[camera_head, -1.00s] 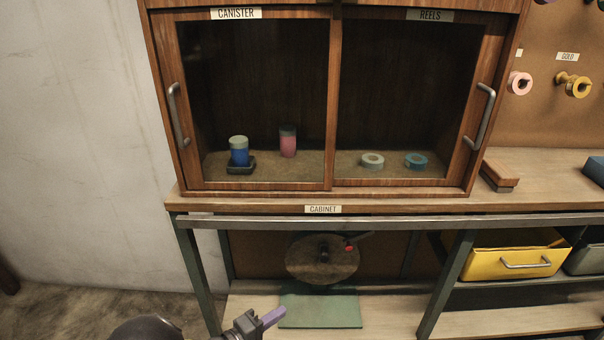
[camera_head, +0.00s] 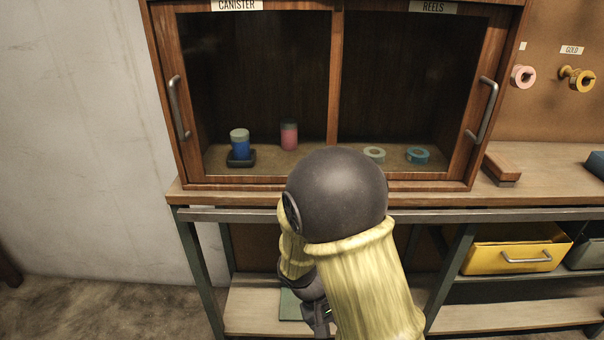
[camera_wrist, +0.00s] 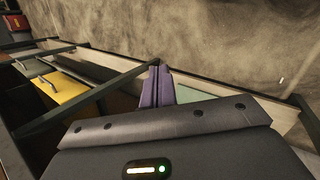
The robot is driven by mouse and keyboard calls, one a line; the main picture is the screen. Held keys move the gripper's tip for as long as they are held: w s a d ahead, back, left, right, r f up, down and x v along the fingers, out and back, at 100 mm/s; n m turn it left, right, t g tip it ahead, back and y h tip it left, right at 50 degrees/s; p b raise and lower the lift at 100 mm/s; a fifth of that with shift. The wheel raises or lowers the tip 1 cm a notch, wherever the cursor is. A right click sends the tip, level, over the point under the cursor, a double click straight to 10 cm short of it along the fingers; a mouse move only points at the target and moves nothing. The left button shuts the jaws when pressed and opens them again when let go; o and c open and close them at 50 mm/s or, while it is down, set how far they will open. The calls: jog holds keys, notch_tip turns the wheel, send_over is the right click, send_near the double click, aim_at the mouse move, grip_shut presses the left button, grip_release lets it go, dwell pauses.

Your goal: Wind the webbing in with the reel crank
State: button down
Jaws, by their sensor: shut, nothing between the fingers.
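My gripper shows in the wrist view with its two purple fingers (camera_wrist: 158,86) pressed together, shut and empty. It is above the lower shelf, close to the green plate (camera_wrist: 192,93). In the head view my arm covers the space under the cabinet counter. The round reel and its crank are hidden behind the arm there, and I cannot make them out in the wrist view. An edge of the green plate (camera_head: 290,306) shows left of my arm. Whether the fingers touch anything is not visible.
The wooden cabinet (camera_head: 333,80) stands on the counter, holding canisters and tape rings behind its front. A steel rail (camera_head: 240,216) runs along the counter front. A yellow drawer (camera_head: 513,256) is at right below. A table leg (camera_head: 200,275) stands at left.

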jog(key=s+d+r+m+t+y, duration=0.35)
jog(key=d+r+y, duration=0.25)
jog(key=r, duration=0.3)
jog(key=w+p+v, duration=0.2)
jog(key=p+v, duration=1)
jog(key=w+r+p+v, duration=0.1)
jog(key=w+p+v, duration=0.2)
jog(key=p+v, duration=0.9)
jog(key=w+p+v, duration=0.3)
jog(key=p+v, duration=0.9)
jog(key=p, duration=0.2)
jog(key=shift+d+r+n, duration=0.25)
jog(key=shift+r+n, duration=0.1)
jog(key=shift+r, duration=0.45)
jog(key=c, duration=1.3)
grip_release()
jog(key=shift+c, duration=0.5)
